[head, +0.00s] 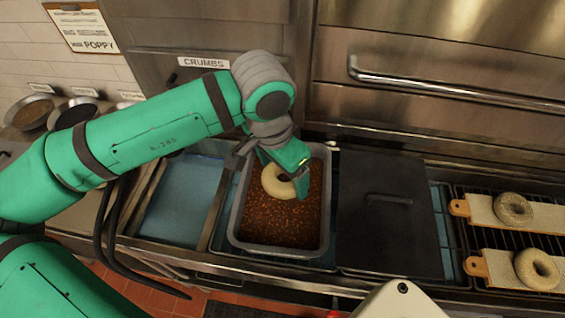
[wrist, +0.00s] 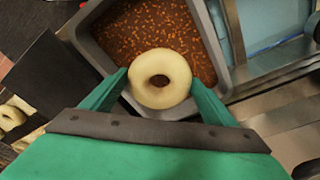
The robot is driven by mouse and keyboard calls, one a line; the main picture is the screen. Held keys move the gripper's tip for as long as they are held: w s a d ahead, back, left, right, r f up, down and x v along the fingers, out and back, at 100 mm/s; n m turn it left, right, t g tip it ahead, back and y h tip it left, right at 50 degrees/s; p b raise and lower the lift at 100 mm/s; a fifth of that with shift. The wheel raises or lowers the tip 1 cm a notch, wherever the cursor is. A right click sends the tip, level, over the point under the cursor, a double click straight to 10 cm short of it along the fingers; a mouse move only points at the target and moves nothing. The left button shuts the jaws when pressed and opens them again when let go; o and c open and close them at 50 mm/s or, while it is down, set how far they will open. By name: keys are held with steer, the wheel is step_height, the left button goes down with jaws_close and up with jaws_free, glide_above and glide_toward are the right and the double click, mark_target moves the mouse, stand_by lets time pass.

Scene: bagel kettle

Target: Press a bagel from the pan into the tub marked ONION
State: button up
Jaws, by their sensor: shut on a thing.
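A pale, plain bagel (head: 277,182) is at my gripper (head: 290,172), over the upper part of a grey tub (head: 236,228). The tub holds reddish-brown bits. In the wrist view the bagel (wrist: 160,78) sits between the two green fingers (wrist: 160,95), which are shut on it. The bagel is above or on the bits; I cannot tell whether it touches them. No ONION mark is readable in either view, and the pan cannot be picked out for sure.
A dark lid (head: 385,215) covers the spot right of the tub. Further right, seeded bagels (head: 513,209) lie on boards over a rack. A CRUMBS label (head: 203,62) and a POPPY sign (head: 80,25) hang behind. Bowls (head: 30,112) stand at the left.

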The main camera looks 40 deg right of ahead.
steer(key=shift+s+f, duration=0.1)
steer(key=shift+f, duration=3.1)
steer(key=shift+f, duration=0.4)
step_height(320, 180, up, 10)
stand_by(0.6)
